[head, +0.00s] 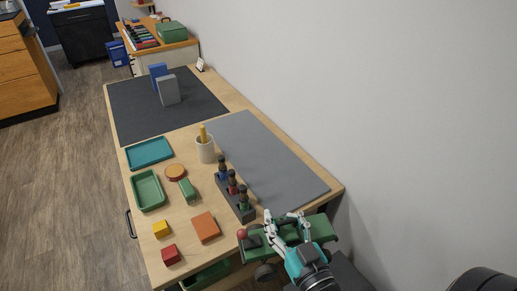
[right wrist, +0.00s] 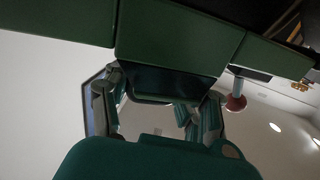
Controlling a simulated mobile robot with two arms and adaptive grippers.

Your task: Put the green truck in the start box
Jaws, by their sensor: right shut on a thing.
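The green truck (head: 257,248) is at the near right end of the table, partly covered by my right gripper (head: 290,221). A dark wheel shows under it and a red ball stands at its left side. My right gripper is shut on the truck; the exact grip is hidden. No thing is clearly marked as the start box; a green open tray (head: 149,205) and a teal tray (head: 149,152) lie on the table. My left gripper is not seen.
A rack of dark-handled tools (head: 243,213) stands close to the truck, beside a grey mat (head: 285,170). Orange, red and yellow blocks, a small green block (head: 187,189) and a cup (head: 205,151) lie nearby. Two boxes stand on the far dark mat (head: 130,110). A wall is at right.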

